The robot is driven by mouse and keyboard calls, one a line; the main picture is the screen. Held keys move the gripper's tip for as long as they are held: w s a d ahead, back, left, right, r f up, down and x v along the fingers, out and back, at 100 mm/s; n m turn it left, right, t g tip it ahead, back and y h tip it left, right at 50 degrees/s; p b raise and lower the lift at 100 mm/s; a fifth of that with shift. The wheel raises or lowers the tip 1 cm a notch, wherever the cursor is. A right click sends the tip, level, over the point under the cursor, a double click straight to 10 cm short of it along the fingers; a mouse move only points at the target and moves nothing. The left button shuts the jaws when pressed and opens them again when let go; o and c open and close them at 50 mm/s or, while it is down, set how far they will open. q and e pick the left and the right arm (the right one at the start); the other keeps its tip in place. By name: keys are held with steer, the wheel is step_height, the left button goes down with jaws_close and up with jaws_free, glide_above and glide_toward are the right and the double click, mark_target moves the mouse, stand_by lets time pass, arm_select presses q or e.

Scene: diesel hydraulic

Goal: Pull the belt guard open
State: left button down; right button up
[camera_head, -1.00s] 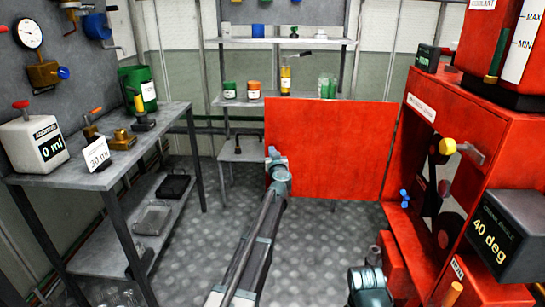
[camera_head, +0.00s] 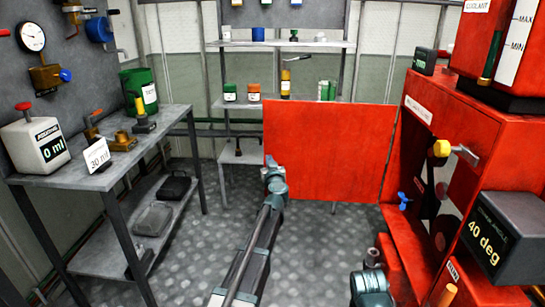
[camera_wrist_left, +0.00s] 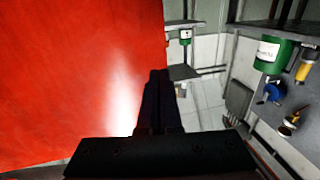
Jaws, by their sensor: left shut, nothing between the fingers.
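The belt guard is a flat red panel (camera_head: 335,150), standing out from the left side of the red machine cabinet (camera_head: 430,90). Its free edge is at the left, and the cabinet's opening shows dark pulleys. My left gripper (camera_head: 271,160) is at the guard's free left edge, shut and empty. In the left wrist view the shut fingers (camera_wrist_left: 156,75) overlap that edge, with the red panel (camera_wrist_left: 75,75) filling the left. I cannot tell whether they touch it.
A grey display box (camera_head: 505,235) reads 40 deg at the right. A yellow-knobbed handle (camera_head: 455,150) sticks out of the cabinet. Shelves (camera_head: 310,43) stand behind. The floor between is clear.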

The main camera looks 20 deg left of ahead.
arm_select(q)
steer(key=s+d, duration=0.1)
steer(key=s, duration=0.7)
steer(key=shift+d, duration=0.3)
